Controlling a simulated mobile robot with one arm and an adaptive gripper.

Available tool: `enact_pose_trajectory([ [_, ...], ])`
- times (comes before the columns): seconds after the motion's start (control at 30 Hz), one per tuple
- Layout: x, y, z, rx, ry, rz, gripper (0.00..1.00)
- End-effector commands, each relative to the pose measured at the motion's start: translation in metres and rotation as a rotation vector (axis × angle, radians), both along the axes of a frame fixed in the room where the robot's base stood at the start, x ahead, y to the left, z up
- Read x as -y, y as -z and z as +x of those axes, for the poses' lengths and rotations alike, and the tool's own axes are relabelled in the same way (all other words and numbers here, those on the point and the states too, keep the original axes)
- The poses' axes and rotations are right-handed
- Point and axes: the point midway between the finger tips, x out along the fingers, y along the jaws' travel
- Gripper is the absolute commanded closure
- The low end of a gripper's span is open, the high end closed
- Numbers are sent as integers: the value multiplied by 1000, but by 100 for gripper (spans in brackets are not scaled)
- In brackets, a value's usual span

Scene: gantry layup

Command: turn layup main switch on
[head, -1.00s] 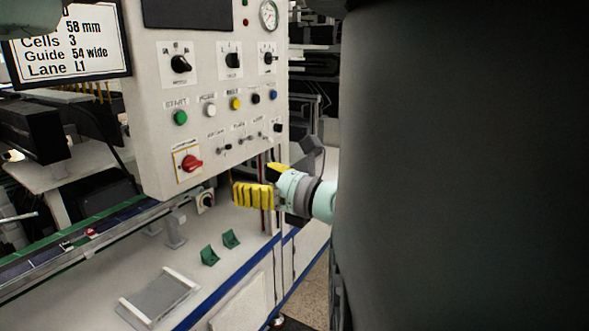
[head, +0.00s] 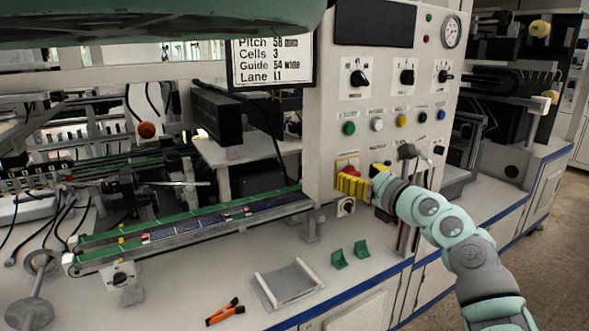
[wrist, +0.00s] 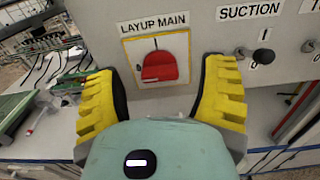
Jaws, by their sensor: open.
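The layup main switch is a red rotary knob (wrist: 160,66) on a yellow-framed plate under the label "LAYUP MAIN" in the wrist view. In the head view only the upper part of its plate and red knob (head: 350,170) shows above my yellow fingers. My gripper (wrist: 164,95) is open, with one yellow finger at each side of the knob in the picture. The knob lies between the fingers, and I see no contact. In the head view my gripper (head: 362,186) is in front of the lower part of the control panel (head: 327,130).
A suction switch (wrist: 241,53) is right of the knob. Green (head: 348,128), white and yellow buttons and several selector knobs are above. Two green brackets (head: 338,259) and a grey tray (head: 287,284) lie on the bench below, with pliers (head: 225,311) near its front.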

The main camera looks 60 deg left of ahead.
Motion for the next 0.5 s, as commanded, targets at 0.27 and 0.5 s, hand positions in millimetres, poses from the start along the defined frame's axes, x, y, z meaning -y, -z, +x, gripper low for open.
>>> enact_pose_trajectory([
  [0.27, -11, 2, -2, -2, -5, -3, 29],
  [0.5, -10, 1, -1, -2, -4, -2, 31],
])
